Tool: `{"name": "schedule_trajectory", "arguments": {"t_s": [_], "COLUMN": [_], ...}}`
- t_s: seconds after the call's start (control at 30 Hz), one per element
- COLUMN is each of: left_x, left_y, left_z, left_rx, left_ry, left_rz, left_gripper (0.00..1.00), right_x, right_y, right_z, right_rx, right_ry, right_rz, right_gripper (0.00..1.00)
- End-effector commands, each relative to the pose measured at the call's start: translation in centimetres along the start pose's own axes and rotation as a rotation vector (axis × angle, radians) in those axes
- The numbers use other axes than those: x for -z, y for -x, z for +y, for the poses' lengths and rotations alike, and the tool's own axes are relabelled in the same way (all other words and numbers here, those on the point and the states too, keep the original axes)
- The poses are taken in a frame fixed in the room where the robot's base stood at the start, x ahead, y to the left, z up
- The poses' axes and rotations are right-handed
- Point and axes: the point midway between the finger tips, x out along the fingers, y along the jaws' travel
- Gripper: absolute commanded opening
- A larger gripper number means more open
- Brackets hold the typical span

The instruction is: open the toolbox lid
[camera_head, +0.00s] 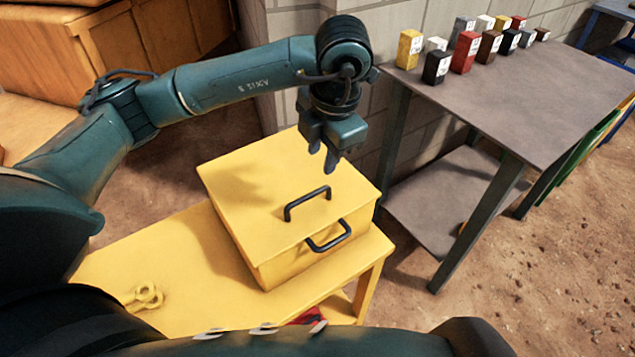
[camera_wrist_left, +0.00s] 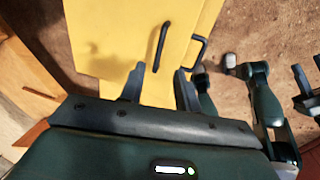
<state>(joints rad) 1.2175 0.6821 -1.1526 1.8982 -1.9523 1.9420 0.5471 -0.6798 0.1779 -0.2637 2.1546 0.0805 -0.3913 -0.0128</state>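The yellow toolbox (camera_head: 255,190) stands on a yellow bench, its lid closed. A black handle (camera_head: 307,202) is on top of the lid, and another black handle (camera_head: 328,237) is on the front side. In the left wrist view the lid handle (camera_wrist_left: 160,45) lies ahead of the fingers, with the front handle (camera_wrist_left: 198,50) to its right. My left gripper (camera_head: 330,160) is above the lid's far right part, pointing down, apart from both handles. Its fingers (camera_wrist_left: 161,85) are spread and empty. My right gripper (camera_wrist_left: 309,72) shows partly at the left wrist view's right edge, fingers apart.
The yellow bench (camera_head: 160,265) has a yellow key-like object (camera_head: 145,296) on it. A grey table (camera_head: 500,95) at right carries several small coloured boxes. A block wall (camera_head: 385,30) is behind the toolbox. Wooden furniture (camera_head: 150,40) stands at upper left. Bare dirt floor lies at right.

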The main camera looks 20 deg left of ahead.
Motion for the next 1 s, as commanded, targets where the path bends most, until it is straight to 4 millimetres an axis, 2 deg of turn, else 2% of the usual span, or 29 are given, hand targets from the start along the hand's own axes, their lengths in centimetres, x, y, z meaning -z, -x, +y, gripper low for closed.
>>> {"name": "schedule_trajectory", "arguments": {"t_s": [0.1, 0.3, 0.5, 0.67, 0.93, 1.0], "left_x": [0.2, 0.1, 0.0, 0.0, 0.0, 0.0], "left_y": [-2.7, -6.8, -9.5, -10.4, -10.5, -10.5], "left_z": [0.0, -0.1, -0.1, -0.1, -0.1, -0.1], "left_rx": [0.003, 0.004, 0.005, 0.003, 0.004, 0.004], "left_ry": [0.0, -0.001, -0.002, -0.002, -0.002, -0.002], "left_rz": [0.007, 0.004, 0.002, 0.0, -0.001, -0.001], "left_gripper": [0.33, 0.33, 0.33, 0.33, 0.33, 0.27], "right_x": [0.1, 0.0, -0.3, -0.2, 0.0, 0.0], "right_y": [0.1, 0.1, 0.1, 0.1, 0.1, 0.1], "right_z": [0.0, 0.1, 0.1, 0.2, 0.2, 0.2], "right_rx": [-0.001, -0.003, -0.005, -0.006, -0.007, -0.007], "right_ry": [0.003, 0.008, 0.012, 0.013, 0.014, 0.013], "right_rz": [-0.001, -0.009, -0.017, -0.014, -0.011, -0.01], "right_gripper": [0.36, 0.36, 0.36, 0.36, 0.36, 0.36]}}
